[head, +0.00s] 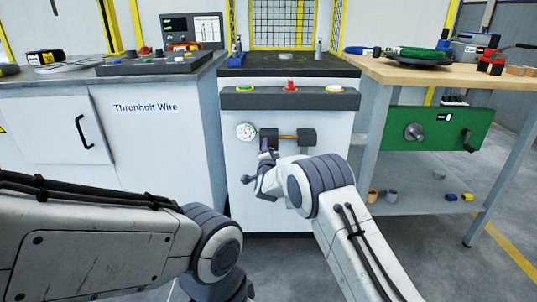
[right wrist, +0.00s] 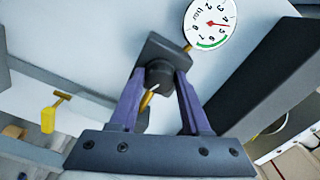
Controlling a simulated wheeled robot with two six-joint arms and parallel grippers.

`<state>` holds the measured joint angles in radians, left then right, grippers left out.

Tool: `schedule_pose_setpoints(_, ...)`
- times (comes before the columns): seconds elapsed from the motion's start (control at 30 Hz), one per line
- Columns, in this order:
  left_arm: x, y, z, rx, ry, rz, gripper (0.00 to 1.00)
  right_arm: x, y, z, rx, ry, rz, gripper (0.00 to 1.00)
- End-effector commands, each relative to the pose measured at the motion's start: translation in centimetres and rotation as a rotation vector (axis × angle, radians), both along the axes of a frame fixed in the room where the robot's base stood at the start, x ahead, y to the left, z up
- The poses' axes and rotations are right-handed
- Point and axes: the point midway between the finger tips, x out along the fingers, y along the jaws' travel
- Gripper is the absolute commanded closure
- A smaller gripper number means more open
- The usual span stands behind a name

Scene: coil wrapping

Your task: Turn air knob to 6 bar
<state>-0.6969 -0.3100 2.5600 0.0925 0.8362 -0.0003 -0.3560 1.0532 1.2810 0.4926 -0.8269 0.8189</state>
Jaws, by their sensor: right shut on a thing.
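The air knob (right wrist: 160,73) is a dark round knob under a dark regulator block (head: 268,138) on the white machine front. My right gripper (right wrist: 162,78) is shut on the knob, with one purple finger on each side of it. In the head view my right gripper (head: 264,150) is at the block, and my wrist hides part of the knob. A white round gauge (head: 246,131) sits just left of the block. In the right wrist view, the gauge (right wrist: 209,23) shows a red needle pointing right and a green arc; I cannot read the exact value. My left gripper is out of view.
A brass pipe (head: 288,137) joins the regulator to another dark block (head: 306,137). A wooden bench (head: 430,72) with a green panel (head: 400,140) stands at right. A white cabinet (head: 150,150) stands at left.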

Motion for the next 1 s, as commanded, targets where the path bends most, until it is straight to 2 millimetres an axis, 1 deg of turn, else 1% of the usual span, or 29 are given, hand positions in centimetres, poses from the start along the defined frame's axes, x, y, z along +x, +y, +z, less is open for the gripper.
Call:
schedule_pose_setpoints(0.03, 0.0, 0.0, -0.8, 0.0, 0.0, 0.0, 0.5, 0.0, -0.2, -0.3, 0.045, -0.002, -0.004, 1.0)
schedule_pose_setpoints(0.47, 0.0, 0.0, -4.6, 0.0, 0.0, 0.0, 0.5, 0.0, -0.2, -0.4, 0.454, -0.002, -0.003, 1.0)
schedule_pose_setpoints(0.8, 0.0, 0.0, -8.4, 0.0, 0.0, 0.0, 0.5, 0.0, -0.2, -0.5, 0.773, -0.002, -0.003, 1.0)
schedule_pose_setpoints(1.0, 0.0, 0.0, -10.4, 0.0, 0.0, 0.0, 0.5, 0.0, -0.2, -0.4, 0.935, -0.002, -0.003, 1.0)
